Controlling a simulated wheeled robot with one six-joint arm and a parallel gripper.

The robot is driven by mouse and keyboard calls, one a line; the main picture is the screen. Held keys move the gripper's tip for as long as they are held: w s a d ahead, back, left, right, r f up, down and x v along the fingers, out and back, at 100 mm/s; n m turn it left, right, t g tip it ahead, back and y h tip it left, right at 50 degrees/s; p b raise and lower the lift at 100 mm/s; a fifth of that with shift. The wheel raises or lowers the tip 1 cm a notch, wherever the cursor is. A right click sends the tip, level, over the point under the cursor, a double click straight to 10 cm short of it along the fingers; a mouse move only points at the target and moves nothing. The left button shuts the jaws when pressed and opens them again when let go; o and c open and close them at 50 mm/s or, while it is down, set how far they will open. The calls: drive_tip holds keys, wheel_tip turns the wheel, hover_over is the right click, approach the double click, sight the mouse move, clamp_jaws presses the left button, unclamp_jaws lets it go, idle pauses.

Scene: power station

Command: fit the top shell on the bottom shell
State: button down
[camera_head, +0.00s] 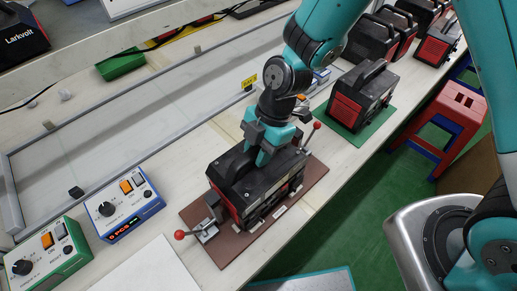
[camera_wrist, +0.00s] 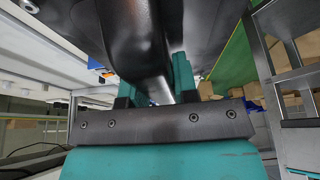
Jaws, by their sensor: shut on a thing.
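The top shell (camera_head: 238,172) is black with a carrying handle. My gripper (camera_head: 268,150) is above it, with the fingers shut on the handle; in the wrist view the handle (camera_wrist: 150,50) runs between the two teal fingers. Directly under the top shell is the bottom shell (camera_head: 268,208), dark with red at its left end, on a brown board (camera_head: 228,252). The two look lined up and very close or touching; I cannot tell whether any gap is left. My gripper and wrist hide part of the top shell's right side.
Red-knobbed toggle clamps stand at the board's left end (camera_head: 202,232) and right end (camera_head: 310,130). A blue control box (camera_head: 125,212) and green control box (camera_head: 48,258) are at left. Another black-and-red unit (camera_head: 358,100) stands on a green mat. A red stool (camera_head: 450,110) is beyond the bench's edge.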

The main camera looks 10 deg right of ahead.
drive_tip(key=shift+f+b, duration=0.4)
drive_tip(key=shift+f, duration=0.1)
idle(0.3)
drive_tip(key=shift+c, duration=2)
unclamp_jaws()
drive_tip(key=shift+r, duration=0.1)
drive_tip(key=shift+r+p, duration=2.5)
drive_tip(key=shift+r, duration=0.85)
